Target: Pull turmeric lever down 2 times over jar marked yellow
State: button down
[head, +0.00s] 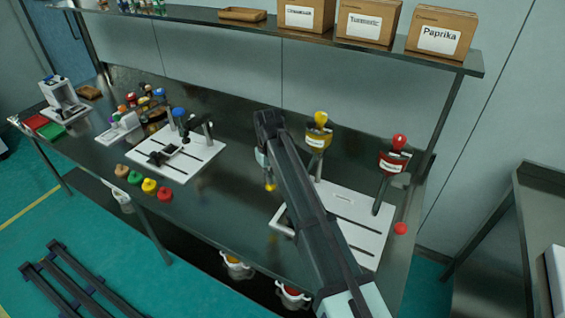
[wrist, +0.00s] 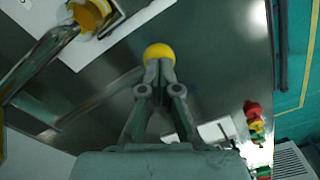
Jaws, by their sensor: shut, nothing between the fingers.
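The turmeric dispenser (head: 319,135) has a yellow collar and yellow top and stands behind the white plate, partly hidden by my arm. Part of its yellow body (wrist: 92,16) shows in the wrist view. A yellow ball (wrist: 158,52), which looks like the lever knob, is right at the tips of my gripper (wrist: 158,68); it also shows in the head view (head: 270,186). My gripper is shut, with nothing held between its fingers. I cannot tell whether the tips touch the ball. A white jar with yellow-orange marking (head: 237,266) is low at the table's front edge.
A red paprika dispenser (head: 393,160) and a red ball (head: 400,229) are to the right. A red-marked jar (head: 292,295) is at the front edge. Coloured lids (head: 149,185) and a second white plate (head: 172,155) are to the left. Labelled boxes (head: 369,24) stand on the shelf.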

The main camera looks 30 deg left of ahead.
notch_tip(320, 180, up, 9)
jog(key=p, duration=0.4)
jog(key=shift+f, duration=0.15)
dwell(0.7)
